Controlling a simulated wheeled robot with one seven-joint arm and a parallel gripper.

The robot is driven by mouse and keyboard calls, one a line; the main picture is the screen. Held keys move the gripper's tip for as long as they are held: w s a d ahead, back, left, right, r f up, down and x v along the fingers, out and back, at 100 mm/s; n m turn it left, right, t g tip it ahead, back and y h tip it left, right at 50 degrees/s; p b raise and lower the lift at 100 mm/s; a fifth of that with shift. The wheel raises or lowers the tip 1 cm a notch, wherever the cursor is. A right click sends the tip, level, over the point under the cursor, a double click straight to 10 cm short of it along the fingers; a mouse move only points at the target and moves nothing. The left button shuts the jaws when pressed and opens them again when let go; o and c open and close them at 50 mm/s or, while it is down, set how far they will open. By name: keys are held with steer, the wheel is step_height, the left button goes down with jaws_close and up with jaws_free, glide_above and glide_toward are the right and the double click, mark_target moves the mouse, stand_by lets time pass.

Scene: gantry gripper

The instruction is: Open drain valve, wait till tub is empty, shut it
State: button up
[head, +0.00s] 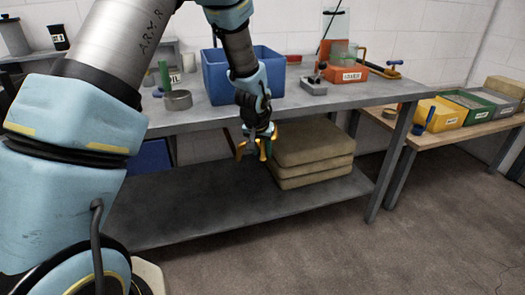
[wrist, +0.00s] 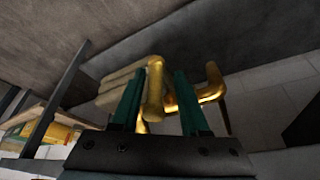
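The blue tub (head: 215,80) stands on the grey bench; its inside is mostly hidden, so I cannot tell the water level. Brass valve parts (head: 241,150) show below the bench top, beside my gripper (head: 264,150). In the wrist view my gripper (wrist: 158,105) has its two green fingers apart. A brass bar (wrist: 155,85), seemingly the valve's lever, stands between them, nearer the left finger, with a gap on the right. A bent brass pipe (wrist: 212,88) passes behind the right finger. I cannot tell whether the valve is open or shut.
Stacked tan sacks or pads (head: 312,155) lie on the lower shelf (head: 215,205), close right of my gripper. A metal cup (head: 178,100) and an orange box (head: 345,74) stand on the bench top (head: 385,92). A side table with bins (head: 440,115) is at right. The floor is clear.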

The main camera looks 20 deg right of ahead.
steer(key=shift+o, duration=0.6)
steer(key=shift+s, duration=0.1)
steer(key=shift+s+r, duration=0.1)
steer(key=shift+r, duration=0.2)
steer(key=v, duration=1)
steer(key=shift+b, duration=0.45)
steer(key=w+a+r+n+y+p, duration=0.1)
steer(key=a+r+n+p, duration=0.15)
steer(key=a, duration=0.85)
steer(key=s+a+r+n+g+p, duration=0.1)
steer(key=s+a, duration=0.3)
steer(key=a, duration=0.7)
steer(key=s+a+r+n+y+p, duration=0.1)
steer(key=s+a, duration=0.4)
steer(key=a, duration=0.7)
steer(key=shift+r+n+g+y+p, duration=0.35)
steer(key=shift+r+n, duration=0.4)
steer(key=shift+n, duration=0.5)
